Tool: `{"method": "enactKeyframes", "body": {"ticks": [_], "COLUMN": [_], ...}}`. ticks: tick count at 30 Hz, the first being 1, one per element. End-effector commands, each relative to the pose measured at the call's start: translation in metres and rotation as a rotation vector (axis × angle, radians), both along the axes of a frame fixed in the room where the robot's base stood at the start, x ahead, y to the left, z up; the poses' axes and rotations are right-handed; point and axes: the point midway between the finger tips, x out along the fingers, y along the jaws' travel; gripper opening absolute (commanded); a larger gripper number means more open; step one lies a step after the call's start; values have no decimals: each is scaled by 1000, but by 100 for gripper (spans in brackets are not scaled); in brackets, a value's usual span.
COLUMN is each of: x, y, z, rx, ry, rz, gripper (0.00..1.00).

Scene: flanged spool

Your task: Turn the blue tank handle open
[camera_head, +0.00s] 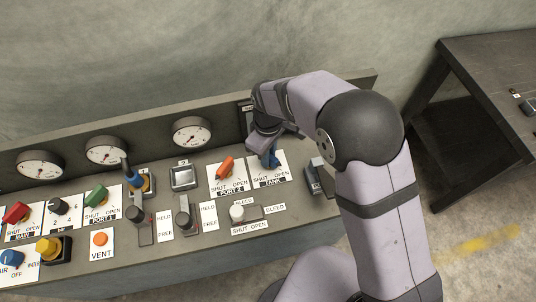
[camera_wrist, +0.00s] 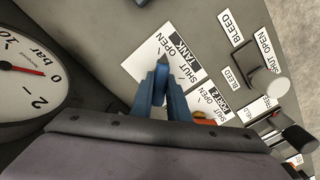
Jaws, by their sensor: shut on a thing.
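The blue tank handle (camera_wrist: 162,72) stands on the white TANK plate (camera_wrist: 190,72), which is marked SHUT and OPEN. In the wrist view its narrow tip points up the picture toward the printed words. My gripper (camera_wrist: 161,98) is shut on the handle, reaching down to it from above. In the head view my gripper (camera_head: 267,146) covers the handle's upper part, and a little blue shows below it over the TANK plate (camera_head: 283,172). The handle's base is hidden, so its exact angle against the two marks is hard to tell.
The orange PORT 2 handle (camera_head: 225,168) sits close on the left. A round gauge (camera_head: 192,132) stands behind it. The BLEED lever (camera_head: 240,212) is in front. A dark table (camera_head: 490,60) stands apart at the right.

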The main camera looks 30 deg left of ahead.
Motion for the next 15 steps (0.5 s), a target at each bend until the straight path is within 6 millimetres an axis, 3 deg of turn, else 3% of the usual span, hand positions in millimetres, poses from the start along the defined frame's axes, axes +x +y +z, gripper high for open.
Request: {"method": "enactKeyframes", "body": {"ticks": [15], "x": [1], "y": [1], "z": [2], "rx": [4], "ry": [-3], "rz": [79], "gripper": [0]}}
